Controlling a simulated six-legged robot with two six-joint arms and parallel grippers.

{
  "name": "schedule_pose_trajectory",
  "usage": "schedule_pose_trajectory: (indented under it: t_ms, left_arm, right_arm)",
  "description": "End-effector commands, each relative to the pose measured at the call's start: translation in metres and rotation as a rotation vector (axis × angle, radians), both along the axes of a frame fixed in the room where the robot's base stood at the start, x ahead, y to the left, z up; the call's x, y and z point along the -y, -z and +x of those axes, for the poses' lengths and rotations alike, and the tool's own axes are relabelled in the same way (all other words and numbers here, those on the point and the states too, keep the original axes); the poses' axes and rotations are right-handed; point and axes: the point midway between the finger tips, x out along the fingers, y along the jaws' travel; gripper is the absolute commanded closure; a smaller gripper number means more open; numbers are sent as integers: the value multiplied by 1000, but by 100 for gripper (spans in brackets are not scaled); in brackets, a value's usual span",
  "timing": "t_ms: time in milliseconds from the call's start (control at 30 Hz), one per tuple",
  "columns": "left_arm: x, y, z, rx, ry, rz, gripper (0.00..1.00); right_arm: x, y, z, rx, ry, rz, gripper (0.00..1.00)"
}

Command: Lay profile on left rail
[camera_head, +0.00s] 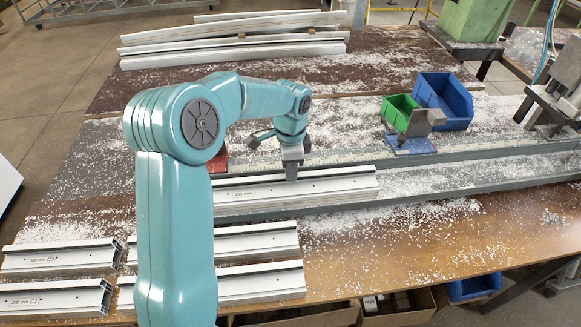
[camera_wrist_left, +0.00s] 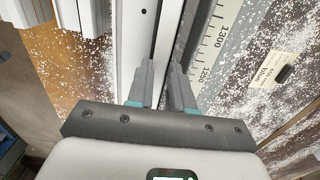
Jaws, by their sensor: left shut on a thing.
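My left gripper (camera_head: 291,172) points down and is shut on a silver profile (camera_head: 340,186) near the middle of its length. The profile lies along the grey rail (camera_head: 430,188), to the left of the clear stretch of rail. I cannot tell whether it rests fully on the rail or is just above it. In the left wrist view the two fingers (camera_wrist_left: 163,88) close around a wall of the profile (camera_wrist_left: 138,30), beside a measuring scale (camera_wrist_left: 210,45). My arm hides the profile's left part. My right gripper is not in view.
Several shorter profiles (camera_head: 60,257) lie at the front left of the bench. Long profiles (camera_head: 235,40) are stacked at the back. A blue bin (camera_head: 443,100) and a green bin (camera_head: 398,112) stand behind the rail. White chips (camera_head: 450,225) litter the bench.

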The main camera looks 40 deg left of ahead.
Motion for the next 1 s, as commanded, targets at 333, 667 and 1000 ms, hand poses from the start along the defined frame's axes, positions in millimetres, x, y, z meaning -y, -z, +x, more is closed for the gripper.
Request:
schedule_pose_trajectory:
  t_ms: [333,667,1000]
  left_arm:
    - [0,1,0,0,0,0,60]
    - [0,-1,0,1,0,1,54]
    - [-1,-63,1,7,0,2,54]
  right_arm:
    - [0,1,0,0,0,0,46]
    - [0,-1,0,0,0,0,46]
    - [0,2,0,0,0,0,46]
